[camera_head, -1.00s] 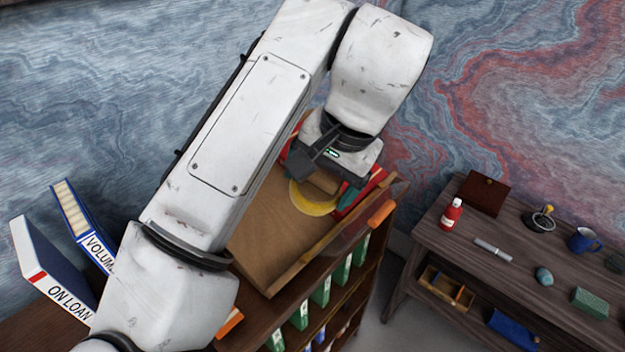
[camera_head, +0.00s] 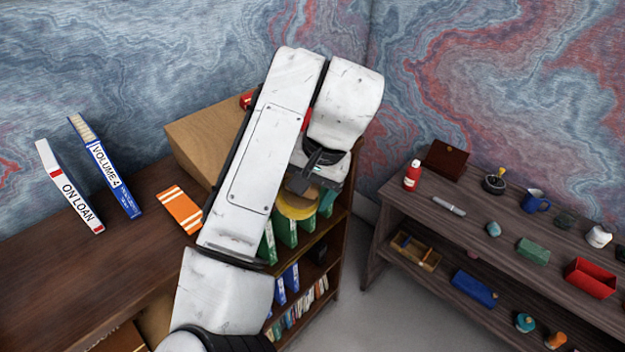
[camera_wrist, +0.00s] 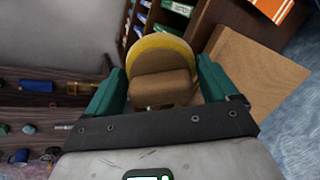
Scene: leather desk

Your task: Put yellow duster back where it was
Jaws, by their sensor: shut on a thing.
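The yellow duster (camera_head: 297,208) has a yellow round-edged pad and a brown wooden block as its handle. My gripper (camera_head: 312,192) is shut on it and holds it in the air in front of the bookcase's open shelves. In the wrist view the duster (camera_wrist: 162,80) sits between the teal fingers of my gripper (camera_wrist: 163,88), with the yellow rim showing beyond the brown block. My arm hides part of the bookcase top and the wooden board behind it.
Binders "ON LOAN" (camera_head: 70,190) and "VOLUME 4" (camera_head: 108,170) stand left, near an orange striped book (camera_head: 181,209). At right, a side table (camera_head: 395,215) bears a red bottle (camera_head: 412,175), brown box (camera_head: 446,159) and blue mug (camera_head: 537,201).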

